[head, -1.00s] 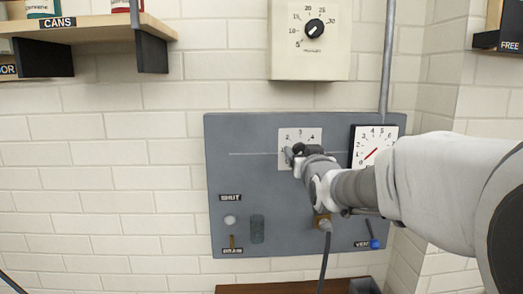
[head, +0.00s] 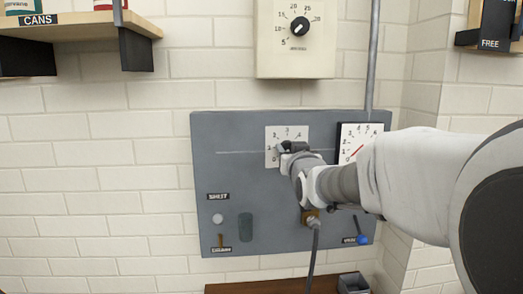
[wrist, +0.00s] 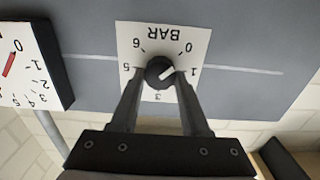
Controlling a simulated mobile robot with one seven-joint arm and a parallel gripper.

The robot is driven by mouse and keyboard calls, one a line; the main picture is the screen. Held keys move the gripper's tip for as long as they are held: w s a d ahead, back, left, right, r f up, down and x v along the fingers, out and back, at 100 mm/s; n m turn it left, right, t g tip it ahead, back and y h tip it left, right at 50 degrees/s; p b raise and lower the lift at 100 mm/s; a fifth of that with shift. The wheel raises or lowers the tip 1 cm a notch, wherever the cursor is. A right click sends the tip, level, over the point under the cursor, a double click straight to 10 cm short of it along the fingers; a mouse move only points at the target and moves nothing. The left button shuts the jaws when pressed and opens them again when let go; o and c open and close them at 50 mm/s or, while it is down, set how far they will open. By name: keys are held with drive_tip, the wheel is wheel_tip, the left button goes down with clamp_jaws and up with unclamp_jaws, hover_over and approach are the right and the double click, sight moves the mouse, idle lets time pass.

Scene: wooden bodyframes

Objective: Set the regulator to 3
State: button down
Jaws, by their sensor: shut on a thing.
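The regulator is a round black knob (wrist: 160,72) on a white plate (wrist: 165,34) marked BAR; the wrist view shows it upside down. In the head view the plate (head: 273,134) is on the grey panel, and my gripper (head: 284,150) hides most of the knob. A square gauge (head: 347,131) with a red needle is just right of the plate; it also shows in the wrist view (wrist: 18,40).
The grey panel (head: 218,150) carries a SHUT label (head: 217,197), a blue-tipped vent handle (head: 362,240) and a brown fitting with a hose. A cream dial box (head: 273,62) hangs above. Shelves (head: 88,32) are at upper left and upper right.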

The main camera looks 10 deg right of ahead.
drive_tip(key=shift+f+m+b, duration=0.1)
drive_tip(key=shift+m+b, duration=0.2)
drive_tip(key=shift+b, duration=0.05)
drive_tip(key=shift+f+m+b, duration=0.15)
drive_tip(key=shift+m+b, duration=0.85)
drive_tip(key=shift+b, duration=0.1)
drive_tip(key=m+b, duration=0.3)
drive_tip(key=shift+d+m, duration=0.1)
drive_tip(key=shift+m, duration=0.2)
drive_tip(key=shift+f+m+b, duration=0.1)
drive_tip(key=shift+m+b, duration=4.85)
drive_tip(key=shift+m, duration=5.35)
